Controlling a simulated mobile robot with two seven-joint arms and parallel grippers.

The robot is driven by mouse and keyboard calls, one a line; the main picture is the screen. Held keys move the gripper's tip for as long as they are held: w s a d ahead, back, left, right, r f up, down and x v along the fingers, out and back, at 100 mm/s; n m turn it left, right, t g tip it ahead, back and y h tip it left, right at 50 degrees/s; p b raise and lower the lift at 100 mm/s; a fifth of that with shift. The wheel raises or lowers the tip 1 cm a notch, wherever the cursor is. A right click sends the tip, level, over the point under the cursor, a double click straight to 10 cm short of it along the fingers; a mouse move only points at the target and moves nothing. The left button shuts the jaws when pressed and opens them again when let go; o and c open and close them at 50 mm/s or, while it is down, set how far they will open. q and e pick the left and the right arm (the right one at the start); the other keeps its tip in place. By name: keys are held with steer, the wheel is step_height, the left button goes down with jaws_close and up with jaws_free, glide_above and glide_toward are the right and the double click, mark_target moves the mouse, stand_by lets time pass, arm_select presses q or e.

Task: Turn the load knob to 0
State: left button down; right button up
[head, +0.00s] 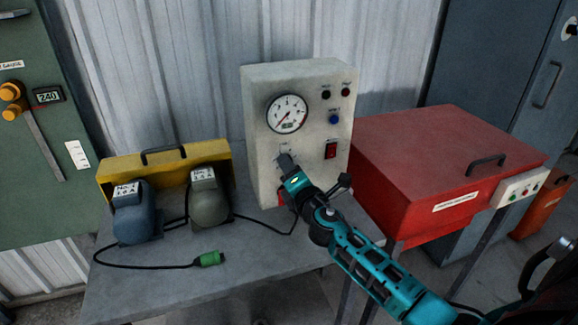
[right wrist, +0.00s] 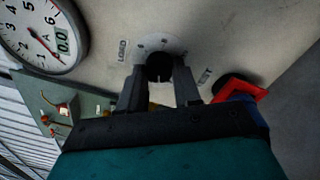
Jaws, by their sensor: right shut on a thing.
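The load knob (right wrist: 159,68) is a round black knob on a pale dial plate, with a "LOAD" label beside it in the right wrist view. It is on the lower front of the cream control box (head: 260,92). My right gripper (right wrist: 160,80) is shut on the knob, one finger on each side. In the head view my right gripper (head: 287,165) covers the knob. A round gauge (head: 288,114) is above it; its small display reads 0.0 in the right wrist view (right wrist: 62,41). My left gripper is not in view.
A red switch (head: 331,150), a blue button (head: 334,119) and small dark buttons are on the box. A red lidded cabinet (head: 440,150) stands at right. Two labelled units, blue (head: 133,217) and olive (head: 209,201), a yellow case (head: 107,172) and a green plug (head: 210,259) are on the grey table (head: 150,285).

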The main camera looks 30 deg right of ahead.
steer(key=n+p, duration=0.1)
steer(key=n, duration=0.4)
steer(key=shift+d, duration=0.1)
steer(key=shift+n, duration=0.3)
stand_by(0.4)
steer(key=o, duration=1.1)
steer(key=shift+c, duration=0.2)
steer(key=shift+s, duration=0.1)
steer(key=v, duration=1.2)
steer(key=shift+s+b, duration=0.45)
